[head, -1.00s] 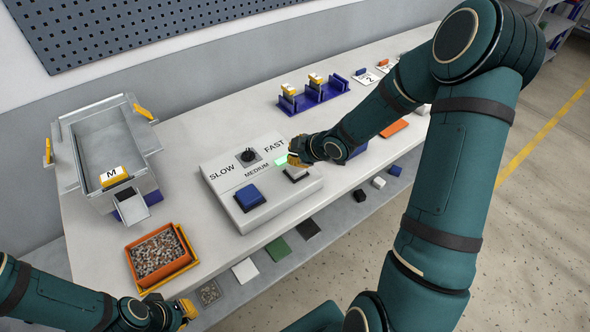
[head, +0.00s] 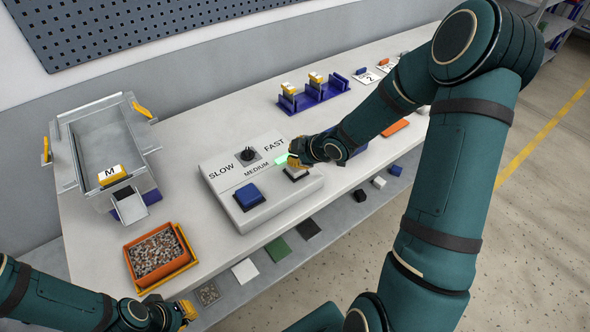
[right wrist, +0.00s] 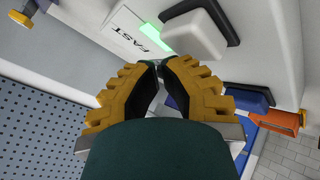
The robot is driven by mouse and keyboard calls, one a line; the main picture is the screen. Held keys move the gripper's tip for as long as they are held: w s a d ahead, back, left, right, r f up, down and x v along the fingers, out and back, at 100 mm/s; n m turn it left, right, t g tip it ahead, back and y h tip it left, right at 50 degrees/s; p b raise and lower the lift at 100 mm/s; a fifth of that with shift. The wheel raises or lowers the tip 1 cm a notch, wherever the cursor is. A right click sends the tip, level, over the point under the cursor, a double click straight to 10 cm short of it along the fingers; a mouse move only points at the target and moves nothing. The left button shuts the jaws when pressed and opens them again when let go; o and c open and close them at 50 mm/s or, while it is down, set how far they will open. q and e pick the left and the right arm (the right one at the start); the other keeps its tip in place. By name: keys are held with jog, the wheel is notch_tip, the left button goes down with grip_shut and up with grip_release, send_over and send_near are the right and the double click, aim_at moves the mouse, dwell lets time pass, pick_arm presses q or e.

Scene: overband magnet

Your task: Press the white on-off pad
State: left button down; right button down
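The white pad (head: 298,175) sits on the right part of the grey control box (head: 222,174), partly hidden behind my right gripper (head: 294,162) in the head view. In the right wrist view the white pad (right wrist: 192,34) stands on a dark base, just beyond the fingertips.
A blue pad (head: 249,196), a dark knob (head: 248,155) and a lit green strip (head: 282,159) are on the same box. A metal hopper (head: 108,150) and an orange tray of granules (head: 158,255) stand to the left. A blue rack (head: 314,96) stands behind.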

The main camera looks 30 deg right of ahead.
jog(key=shift+f+b, duration=0.65)
jog(key=shift+f, duration=0.1)
dwell(0.8)
jog(key=shift+r, duration=0.1)
jog(key=shift+r+p, duration=1.1)
jog(key=shift+r, duration=0.05)
notch_tip(320, 180, up, 6)
jog(key=p, duration=0.5)
jog(key=shift+p, duration=0.3)
